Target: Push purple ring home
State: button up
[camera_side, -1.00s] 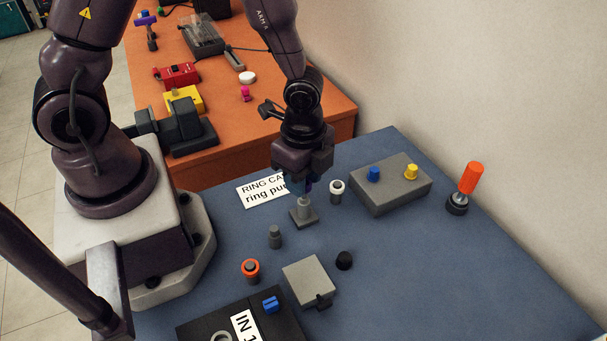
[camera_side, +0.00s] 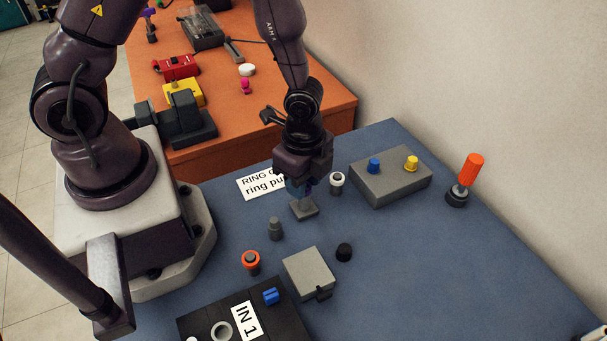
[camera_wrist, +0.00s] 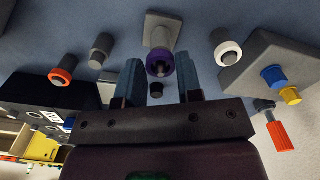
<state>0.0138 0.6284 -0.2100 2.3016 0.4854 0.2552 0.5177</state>
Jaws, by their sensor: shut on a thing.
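The purple ring (camera_wrist: 160,64) is between the two blue fingers of my gripper (camera_wrist: 159,76) in the wrist view. My gripper, also in the side view (camera_side: 301,191), is shut on the ring. A grey post on a square grey base (camera_side: 305,212) stands right under the fingers; the base also shows in the wrist view (camera_wrist: 163,22). The ring is around or right at the post, which the fingers mostly hide in the side view. I cannot tell whether the ring touches the base.
A white ring on a post (camera_side: 337,183) stands close to the right. A bare grey peg (camera_side: 275,229) and an orange ring on a post (camera_side: 251,262) stand nearer the viewer. A grey box with knobs (camera_side: 391,184) is at the right.

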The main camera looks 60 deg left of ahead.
jog(key=shift+f, duration=0.4)
jog(key=o, duration=1)
jog(key=shift+r, duration=0.15)
notch_tip(320, 180, up, 13)
jog(key=shift+f, duration=0.1)
jog(key=s+a+r+n+t, duration=0.2)
jog(key=s+r+n, duration=0.1)
jog(key=r+n, duration=0.1)
jog(key=s+a+r+n+t, duration=0.1)
jog(key=s+a+r+n, duration=0.1)
jog(key=r+n, duration=0.3)
jog(key=s+a+r+n+t, duration=0.2)
jog(key=s+r+n, duration=0.1)
jog(key=r, duration=0.4)
jog(key=shift+s+r+n+t, duration=0.3)
jog(key=shift+r+n, duration=0.05)
jog(key=shift+n, duration=0.35)
